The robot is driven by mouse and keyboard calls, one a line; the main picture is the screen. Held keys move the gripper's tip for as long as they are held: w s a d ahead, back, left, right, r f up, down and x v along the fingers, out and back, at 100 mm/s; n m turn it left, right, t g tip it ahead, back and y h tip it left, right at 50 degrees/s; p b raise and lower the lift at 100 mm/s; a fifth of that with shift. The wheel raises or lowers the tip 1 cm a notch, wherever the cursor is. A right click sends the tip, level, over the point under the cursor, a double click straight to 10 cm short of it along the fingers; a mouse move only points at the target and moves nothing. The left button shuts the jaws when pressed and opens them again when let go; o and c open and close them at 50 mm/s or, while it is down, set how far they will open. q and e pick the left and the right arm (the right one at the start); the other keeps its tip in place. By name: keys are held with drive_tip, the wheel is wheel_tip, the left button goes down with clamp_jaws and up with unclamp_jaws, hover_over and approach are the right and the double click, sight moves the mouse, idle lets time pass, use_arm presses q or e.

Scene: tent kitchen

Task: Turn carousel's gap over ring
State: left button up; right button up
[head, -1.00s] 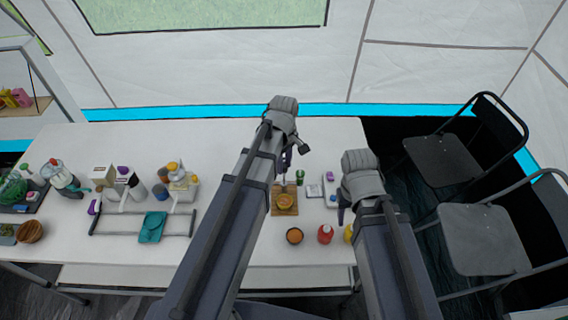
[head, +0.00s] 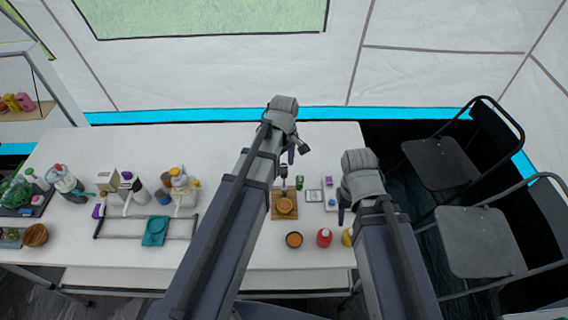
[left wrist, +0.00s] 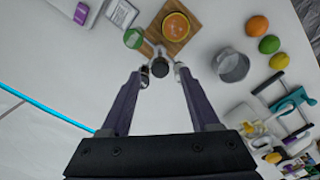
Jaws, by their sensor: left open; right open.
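No carousel with a gap or ring is clear to me. A wooden board (head: 275,212) carries a round orange piece (head: 285,205); both also show in the left wrist view, the board (left wrist: 161,24) and the orange piece (left wrist: 176,26). My left gripper (head: 297,152) is over the table near this board. In the left wrist view, its open fingers (left wrist: 160,73) point at a small upright metal piece (left wrist: 160,66) at the board's near edge; I cannot tell whether they touch it. My right gripper (head: 342,207) is open over the table's right part, beside small white items.
Chairs (head: 480,240) stand right. The back of the table (head: 200,145) is clear.

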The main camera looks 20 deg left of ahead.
use_arm(q)
wheel_tip(320, 180, up, 5)
drive_tip(key=p, duration=0.4)
drive_tip(key=shift+s+d+f, duration=0.1)
drive_tip(key=shift+s+d, duration=0.1)
drive_tip(key=s+d+f+m+y+b, duration=0.1)
drive_tip(key=s+d+m+b, duration=0.1)
drive_tip(key=s+d+m, duration=0.8)
drive_tip(key=s+m, duration=0.3)
drive_tip(key=m, duration=0.3)
drive_tip(key=shift+s+f, duration=0.15)
drive_tip(key=shift+f, duration=0.1)
drive_tip(key=shift+a, duration=0.15)
